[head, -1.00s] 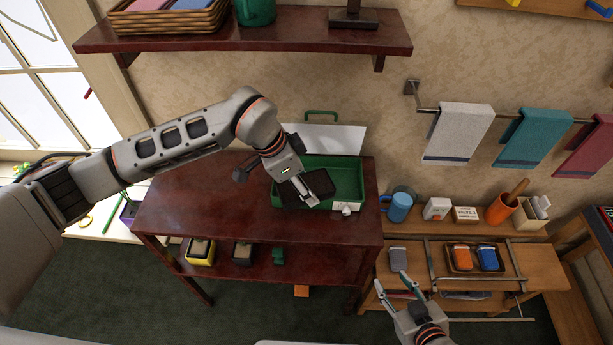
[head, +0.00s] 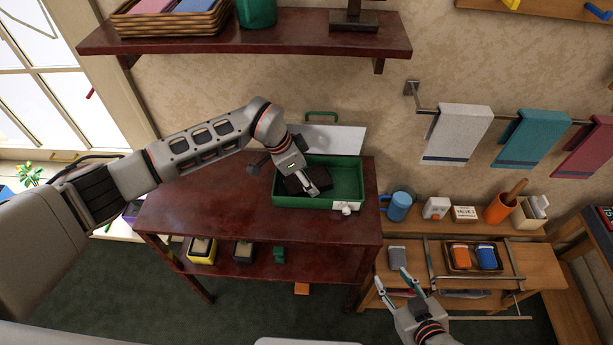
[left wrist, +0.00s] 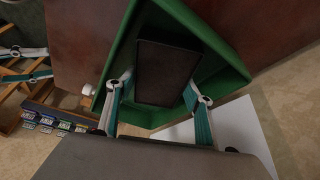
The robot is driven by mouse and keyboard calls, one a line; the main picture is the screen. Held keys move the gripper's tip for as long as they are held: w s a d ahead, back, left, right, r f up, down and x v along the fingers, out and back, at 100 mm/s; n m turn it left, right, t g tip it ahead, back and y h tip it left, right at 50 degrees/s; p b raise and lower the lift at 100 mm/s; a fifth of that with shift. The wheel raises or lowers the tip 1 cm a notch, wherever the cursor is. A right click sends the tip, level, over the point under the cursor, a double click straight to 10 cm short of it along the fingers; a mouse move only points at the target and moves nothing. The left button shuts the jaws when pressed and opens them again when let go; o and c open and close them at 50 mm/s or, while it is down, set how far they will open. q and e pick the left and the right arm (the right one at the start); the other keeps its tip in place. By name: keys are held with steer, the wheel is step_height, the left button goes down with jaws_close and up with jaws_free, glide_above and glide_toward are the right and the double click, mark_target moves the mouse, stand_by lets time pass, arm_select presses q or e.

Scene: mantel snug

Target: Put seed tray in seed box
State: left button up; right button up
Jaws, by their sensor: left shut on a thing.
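The seed tray, a dark, nearly black rectangle (head: 294,187), is inside the outline of the green seed box (head: 352,188) on the dark red table. My left gripper (head: 313,189) reaches down over the box and is shut on the tray. In the left wrist view the tray (left wrist: 165,72) lies between the two fingers, with the box's green walls (left wrist: 232,62) around it. Whether the tray touches the box floor is hidden. My right gripper (head: 393,276) is open and empty, low at the right, far from the box.
The box's pale lid (head: 340,138) stands open behind it. A white knob (head: 347,209) is at the box's front right. A blue mug (head: 398,207) stands right of the table. A shelf (head: 300,35) hangs above. The table's left part is clear.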

mark_target(297, 182)
arm_select(q)
steer(key=o, duration=1.2)
steer(key=shift+f, duration=0.1)
steer(key=shift+o, duration=0.2)
steer(key=v, duration=0.7)
steer(key=shift+s+a+r, duration=0.1)
steer(key=shift+r, duration=0.25)
